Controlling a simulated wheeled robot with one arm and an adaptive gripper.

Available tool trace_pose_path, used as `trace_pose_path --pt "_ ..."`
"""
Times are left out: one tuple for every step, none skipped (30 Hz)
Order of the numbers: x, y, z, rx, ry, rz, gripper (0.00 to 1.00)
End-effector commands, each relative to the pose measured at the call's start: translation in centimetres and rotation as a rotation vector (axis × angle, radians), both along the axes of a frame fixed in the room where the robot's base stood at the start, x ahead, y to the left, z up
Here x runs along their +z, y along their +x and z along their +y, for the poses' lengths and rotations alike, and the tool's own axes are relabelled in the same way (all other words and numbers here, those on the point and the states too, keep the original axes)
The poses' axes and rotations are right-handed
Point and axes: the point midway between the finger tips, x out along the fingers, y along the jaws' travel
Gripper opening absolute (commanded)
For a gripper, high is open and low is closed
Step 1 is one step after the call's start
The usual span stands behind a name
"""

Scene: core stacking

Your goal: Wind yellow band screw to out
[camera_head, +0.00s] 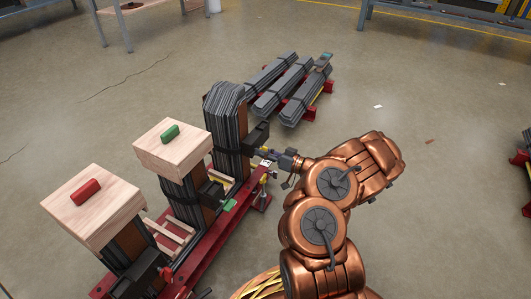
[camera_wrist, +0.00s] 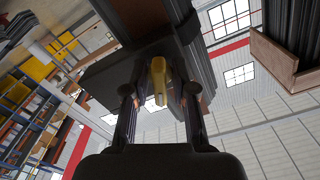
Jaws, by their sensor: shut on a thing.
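The yellow band screw (camera_wrist: 158,78) shows in the wrist view as a yellow handle between my two fingers. My gripper (camera_wrist: 158,95) is shut on it. In the head view my gripper (camera_head: 268,156) reaches in from the right to the black clamp (camera_head: 257,137) on the band around the far upright stack of dark strips (camera_head: 226,120). My gripper mostly hides the screw there. The dark clamp body (camera_wrist: 105,78) fills the upper middle of the wrist view behind the screw. I cannot tell how far the screw is wound.
Two nearer stacks carry wooden blocks, one with a green piece (camera_head: 170,132), one with a red piece (camera_head: 87,190). A green handle (camera_head: 229,205) sticks out below my gripper. A red frame (camera_head: 205,243) bears the stacks. Bundled dark bars (camera_head: 290,85) lie behind.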

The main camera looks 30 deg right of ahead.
Motion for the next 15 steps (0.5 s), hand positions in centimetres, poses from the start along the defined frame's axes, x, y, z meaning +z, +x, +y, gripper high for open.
trace_pose_path --pt "0.10 0.07 0.06 0.000 -0.039 -0.025 0.00" --pt "0.10 0.06 0.07 0.001 -0.065 -0.041 0.00" --pt "0.10 0.07 0.06 0.000 -0.100 -0.062 0.00" --pt "0.10 0.06 0.07 0.001 -0.124 -0.077 0.00" --pt "0.11 0.06 0.08 0.001 -0.147 -0.091 0.00" --pt "0.11 0.06 0.08 0.001 -0.175 -0.107 0.00" --pt "0.10 0.06 0.09 0.001 -0.191 -0.117 0.00" --pt "0.11 0.06 0.09 0.001 -0.206 -0.126 0.00" --pt "0.11 0.06 0.09 0.001 -0.220 -0.135 0.00" --pt "0.11 0.06 0.09 0.001 -0.227 -0.139 0.00" --pt "0.11 0.06 0.09 0.001 -0.231 -0.141 0.00" --pt "0.10 0.07 0.10 0.001 -0.234 -0.143 0.00" --pt "0.11 0.06 0.11 0.001 -0.235 -0.143 0.00" --pt "0.11 0.06 0.11 0.001 -0.234 -0.143 0.00" --pt "0.11 0.06 0.11 0.001 -0.234 -0.143 0.00"
